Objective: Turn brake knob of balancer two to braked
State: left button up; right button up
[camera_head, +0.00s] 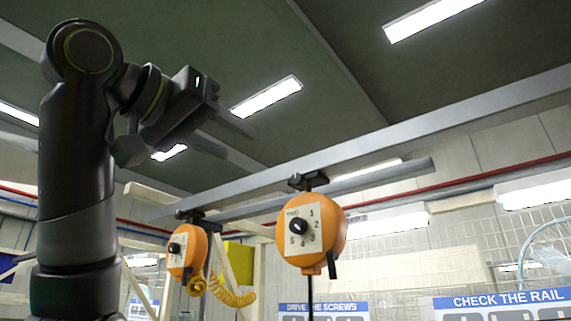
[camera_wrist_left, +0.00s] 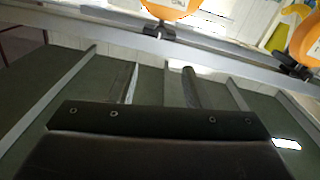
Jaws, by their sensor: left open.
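An orange balancer (camera_head: 335,238) hangs from the rail at centre right, its label appearing to read TWO. Its pale plate has numbers around a black round knob (camera_head: 299,227), and a small black lever (camera_head: 331,266) sits at its lower right. A second orange balancer (camera_head: 197,243) hangs farther left with a black knob (camera_head: 174,248); its label is too small to read. My left gripper (camera_head: 222,136) is open and empty, above and left of the balancer marked TWO and apart from it. In the left wrist view its fingers (camera_wrist_left: 161,87) stand apart. My right gripper is out of view.
A grey overhead rail (camera_head: 450,118) runs above both balancers. A yellow coiled hose (camera_head: 230,296) hangs near the left balancer. Two orange balancers (camera_wrist_left: 172,9) show cut off at the top of the left wrist view. A CHECK THE RAIL sign (camera_head: 505,300) is at lower right.

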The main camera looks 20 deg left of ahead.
pick_arm(q)
jog(key=p, duration=0.2)
send_near(295, 178)
jog(key=p+x, duration=0.3)
jog(key=x, duration=0.4)
jog(key=shift+r, duration=0.15)
jog(key=shift+w+d, duration=0.3)
jog(key=shift+w, duration=0.3)
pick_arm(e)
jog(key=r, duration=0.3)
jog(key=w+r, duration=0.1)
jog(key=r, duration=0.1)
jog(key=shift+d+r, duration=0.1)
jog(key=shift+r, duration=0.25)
pick_arm(q)
jog(key=shift+s+a, duration=0.1)
jog(key=shift+s, duration=0.05)
jog(key=c, duration=0.3)
grip_shut()
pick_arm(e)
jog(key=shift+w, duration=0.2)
